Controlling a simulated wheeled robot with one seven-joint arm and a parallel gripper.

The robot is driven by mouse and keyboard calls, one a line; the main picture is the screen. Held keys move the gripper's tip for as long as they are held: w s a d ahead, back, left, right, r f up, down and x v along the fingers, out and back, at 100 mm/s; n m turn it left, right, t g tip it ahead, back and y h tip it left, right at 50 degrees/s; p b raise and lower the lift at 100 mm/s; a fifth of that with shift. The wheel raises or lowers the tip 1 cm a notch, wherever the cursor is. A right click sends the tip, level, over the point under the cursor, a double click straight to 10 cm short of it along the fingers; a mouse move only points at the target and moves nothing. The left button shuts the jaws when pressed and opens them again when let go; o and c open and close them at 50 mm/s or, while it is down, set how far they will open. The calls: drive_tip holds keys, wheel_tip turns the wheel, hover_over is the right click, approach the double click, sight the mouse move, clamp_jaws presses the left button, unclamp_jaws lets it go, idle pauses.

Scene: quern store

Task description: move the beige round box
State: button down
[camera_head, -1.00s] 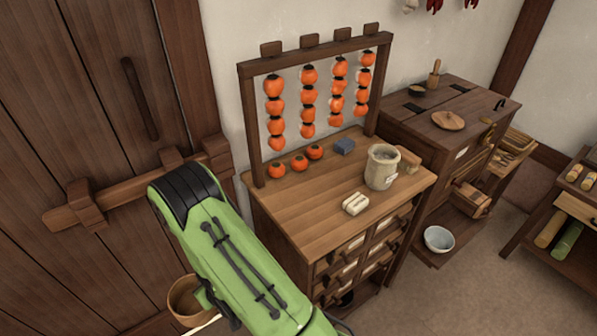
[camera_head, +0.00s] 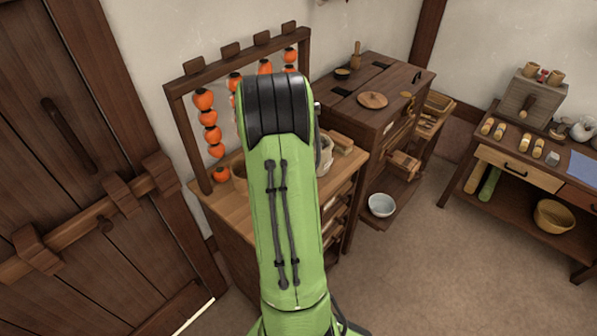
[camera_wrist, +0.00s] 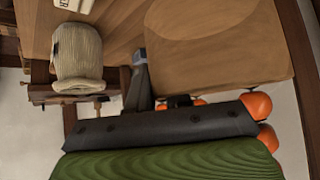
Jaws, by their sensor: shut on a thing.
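The beige round box (camera_wrist: 218,62) is large in the right half of the wrist view, with a lighter oval patch on its side. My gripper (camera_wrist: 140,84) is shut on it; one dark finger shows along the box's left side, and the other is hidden. In the head view the box (camera_head: 239,174) shows only as a small piece left of my green arm, at the cabinet top. My arm hides the rest, and the gripper too. I cannot tell whether the box touches the cabinet top.
The wooden cabinet top (camera_head: 211,199) carries a rack hung with orange persimmons (camera_head: 209,117). A ribbed beige jar (camera_wrist: 78,55) stands near the gripper, partly hidden in the head view. A darker chest (camera_head: 372,80) stands to the right. Floor on the right is open.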

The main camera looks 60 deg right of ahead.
drive_tip(key=f, duration=0.6)
drive_tip(key=s+f, duration=0.1)
drive_tip(key=f, duration=0.2)
drive_tip(key=shift+d+f, duration=0.1)
drive_tip(key=shift+d, duration=0.25)
drive_tip(key=shift+b, duration=0.3)
drive_tip(key=c, duration=1)
unclamp_jaws()
drive_tip(key=shift+f, duration=0.1)
drive_tip(key=shift+c, duration=0.2)
drive_tip(key=shift+r, duration=0.25)
drive_tip(key=v, duration=1.2)
drive_tip(key=shift+w+a, duration=0.2)
